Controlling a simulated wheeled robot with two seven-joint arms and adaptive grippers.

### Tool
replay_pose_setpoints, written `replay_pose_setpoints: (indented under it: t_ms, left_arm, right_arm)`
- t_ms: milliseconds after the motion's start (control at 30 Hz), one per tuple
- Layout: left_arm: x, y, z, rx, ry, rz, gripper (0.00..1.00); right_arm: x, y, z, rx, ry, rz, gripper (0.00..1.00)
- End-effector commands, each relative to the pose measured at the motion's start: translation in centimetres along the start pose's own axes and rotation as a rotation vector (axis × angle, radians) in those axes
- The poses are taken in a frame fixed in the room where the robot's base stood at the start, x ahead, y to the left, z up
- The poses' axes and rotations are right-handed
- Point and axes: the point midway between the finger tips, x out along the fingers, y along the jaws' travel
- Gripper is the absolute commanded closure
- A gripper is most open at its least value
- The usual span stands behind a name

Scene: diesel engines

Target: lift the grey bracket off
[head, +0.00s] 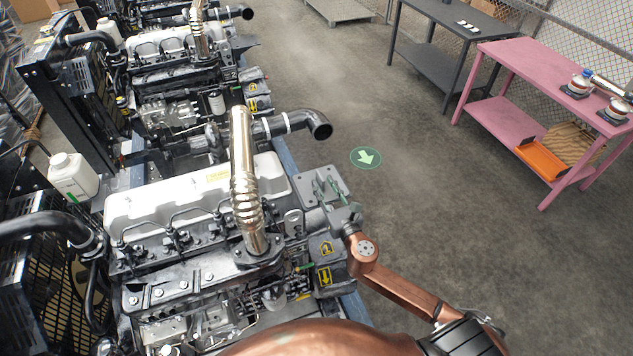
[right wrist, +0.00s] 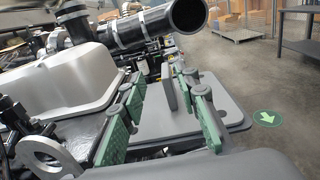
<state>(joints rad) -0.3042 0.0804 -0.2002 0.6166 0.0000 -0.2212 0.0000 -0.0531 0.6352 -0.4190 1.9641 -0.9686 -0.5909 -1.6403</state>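The grey bracket (head: 340,180) is a flat plate with rounded corners on the right end of the nearest engine (head: 185,200). In the right wrist view its plate (right wrist: 160,125) lies flat, with an upright grey tab (right wrist: 168,86) standing from it. My right gripper (head: 326,190) is over the bracket. In the right wrist view its green-padded fingers (right wrist: 166,102) are spread to either side of the tab, with visible gaps. It is open and holds nothing. Whether the fingertips touch the plate is unclear. My left gripper is not in view.
A bent black pipe (head: 318,126) and an upright metal exhaust pipe (head: 241,165) rise near the bracket. A metal lifting eye (right wrist: 47,155) is close at left in the wrist view. A pink table (head: 560,70) and dark table (head: 435,15) stand right, across open floor.

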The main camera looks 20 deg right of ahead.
Motion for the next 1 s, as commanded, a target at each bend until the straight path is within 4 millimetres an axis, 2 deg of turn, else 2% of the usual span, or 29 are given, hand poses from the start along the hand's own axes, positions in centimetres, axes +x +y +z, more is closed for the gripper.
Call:
replay_pose_setpoints:
  t_ms: [100,267,400,533,667,1000]
  left_arm:
    - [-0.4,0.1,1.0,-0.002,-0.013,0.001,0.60]
    - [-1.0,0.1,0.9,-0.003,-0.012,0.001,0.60]
    - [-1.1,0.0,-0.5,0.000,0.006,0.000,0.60]
    - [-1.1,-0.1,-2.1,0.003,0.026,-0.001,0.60]
    - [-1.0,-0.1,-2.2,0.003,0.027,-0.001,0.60]
    - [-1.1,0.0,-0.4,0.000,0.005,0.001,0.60]
  right_arm:
    - [0.9,-0.6,0.0,0.001,0.002,-0.013,0.71]
    - [3.3,-0.5,-0.1,0.002,0.001,-0.015,0.71]
    - [4.8,-0.5,-0.2,0.002,0.002,-0.014,0.71]
    - [5.1,-0.5,-0.3,0.001,0.003,-0.013,0.71]
    - [5.1,-0.4,-0.4,0.001,0.003,-0.012,0.71]
    - [5.2,-0.3,-0.3,0.001,0.003,-0.011,0.93]
